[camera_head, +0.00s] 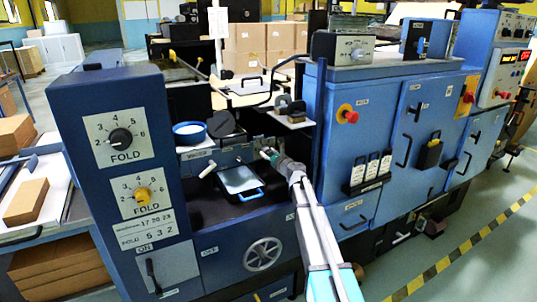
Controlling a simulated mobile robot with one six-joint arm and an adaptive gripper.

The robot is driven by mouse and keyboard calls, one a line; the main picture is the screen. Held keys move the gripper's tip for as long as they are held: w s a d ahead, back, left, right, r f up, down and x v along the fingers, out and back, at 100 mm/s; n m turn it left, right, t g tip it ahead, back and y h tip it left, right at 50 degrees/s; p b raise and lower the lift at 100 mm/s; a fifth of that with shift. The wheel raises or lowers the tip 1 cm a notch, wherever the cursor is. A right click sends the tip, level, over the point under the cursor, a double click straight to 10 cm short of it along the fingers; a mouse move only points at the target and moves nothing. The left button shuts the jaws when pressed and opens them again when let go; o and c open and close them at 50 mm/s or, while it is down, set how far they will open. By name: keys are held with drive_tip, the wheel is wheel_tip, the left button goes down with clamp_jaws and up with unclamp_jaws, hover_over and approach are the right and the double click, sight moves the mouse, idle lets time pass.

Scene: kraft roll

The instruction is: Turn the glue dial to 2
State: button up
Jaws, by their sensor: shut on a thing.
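My gripper (268,153) is at the end of my arm, at the right end of a low grey panel (232,156) behind the blue tray. It is shut on a small part there, which the fingers mostly hide. I cannot read a label or number on that part, and no dial marked glue can be read in this view. Two dials marked FOLD are on the blue cabinet at left: one with a black knob (120,138), one with a yellow knob (142,193).
A small blue-framed tray (240,181) lies just in front of the panel. A round blue-rimmed pot (189,133) stands behind it. A handwheel (262,254) is below. A blue cabinet (388,120) with a red button stands close on the right of my arm.

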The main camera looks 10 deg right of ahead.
drive_tip(key=shift+n, duration=0.4)
drive_tip(key=n+p, duration=0.1)
drive_tip(key=n, duration=0.4)
drive_tip(key=shift+r+n+h, duration=0.1)
drive_tip(key=shift+n+h, duration=0.2)
drive_tip(key=shift+n, duration=0.1)
drive_tip(key=n, duration=0.6)
drive_tip(key=shift+n+h+p, duration=0.3)
drive_tip(key=shift+n+h, duration=0.1)
drive_tip(key=n, duration=0.6)
drive_tip(key=shift+n+h, duration=0.4)
drive_tip(key=n, duration=0.6)
drive_tip(key=shift+a+n+h, duration=0.1)
drive_tip(key=shift+n+h, duration=0.2)
